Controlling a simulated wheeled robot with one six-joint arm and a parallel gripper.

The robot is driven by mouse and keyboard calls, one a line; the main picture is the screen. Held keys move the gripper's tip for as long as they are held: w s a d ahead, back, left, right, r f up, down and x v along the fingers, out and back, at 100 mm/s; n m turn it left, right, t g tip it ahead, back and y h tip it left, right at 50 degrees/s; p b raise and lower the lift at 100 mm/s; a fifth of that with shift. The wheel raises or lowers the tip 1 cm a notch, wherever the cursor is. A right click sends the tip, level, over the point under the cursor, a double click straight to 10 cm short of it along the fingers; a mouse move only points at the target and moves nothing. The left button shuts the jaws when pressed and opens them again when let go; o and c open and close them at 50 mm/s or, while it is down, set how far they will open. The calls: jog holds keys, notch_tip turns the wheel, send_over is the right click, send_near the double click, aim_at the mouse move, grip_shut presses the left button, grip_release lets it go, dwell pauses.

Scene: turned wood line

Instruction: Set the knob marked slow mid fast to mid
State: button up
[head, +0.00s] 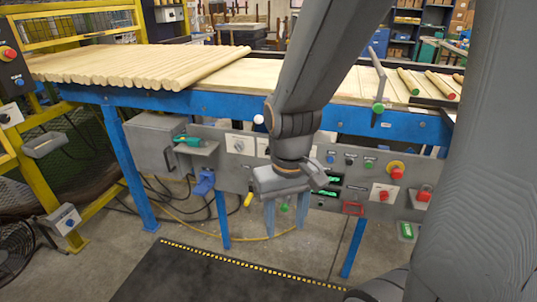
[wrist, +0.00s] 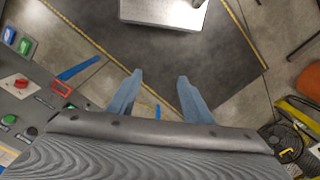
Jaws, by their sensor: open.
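A grey control panel (head: 225,165) hangs along the front of the blue-framed bench. A white plate with a small dial (head: 239,145) sits on its left part; its lettering is too small to read, so I cannot tell whether it is the slow mid fast knob or where it points. Another pale plate beside it is partly hidden by my arm. My gripper (head: 286,212) hangs in front of the panel, fingers downward, open and empty. In the wrist view my gripper (wrist: 160,78) points at the floor, with nothing between its fingers.
A red knob on a white plate (head: 384,194), a yellow-collared red button (head: 396,170) and green rockers (head: 327,180) are on the panel's right. A green-handled tool (head: 190,142) lies on a shelf at left. A dark mat (head: 200,272) covers open floor.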

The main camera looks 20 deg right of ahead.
jog(key=w+a+f+m+t+b, duration=0.1)
jog(key=w+f+t+b, duration=0.15)
jog(key=w, duration=0.45)
jog(key=w+a+f+m+t+b, duration=0.1)
jog(key=w+a+f+t, duration=0.15)
jog(key=w, duration=0.45)
jog(key=m+t+h+b, duration=0.8)
jog(key=m+t+h, duration=0.2)
jog(key=h, duration=0.1)
send_near(268, 154)
jog(key=x, duration=0.2)
jog(key=shift+n, duration=0.3)
jog(key=x, duration=0.7)
jog(key=shift+w+d, duration=0.1)
jog(key=shift+d, duration=0.05)
jog(key=c, duration=1.1)
